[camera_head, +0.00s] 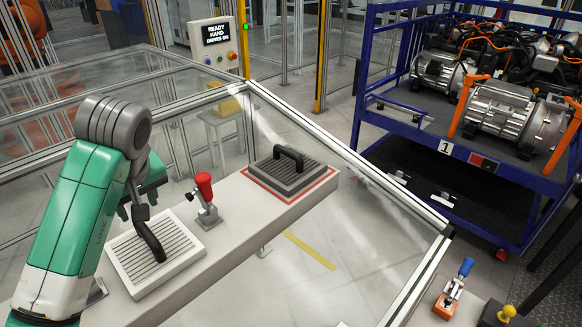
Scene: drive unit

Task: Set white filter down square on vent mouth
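The white filter (183,246) is a square slatted panel with a dark arched handle (151,243). It is at the left end of the pale bench, under my gripper, and looks flat. I cannot tell if it rests on the surface or is just above it. My gripper (138,211) is at the far end of the handle, seen from behind and the side. Its fingers are partly hidden by my wrist, so I cannot tell if they are closed on the handle. No open vent mouth shows. Whatever is under the white filter is hidden.
A dark grey filter (307,180) with a black handle sits inside a red outline farther along the bench (258,213). A red-handled toggle clamp (206,199) stands between the filters, close to the white one. Clear guard panels surround the bench. A blue rack (400,129) holds motors at right.

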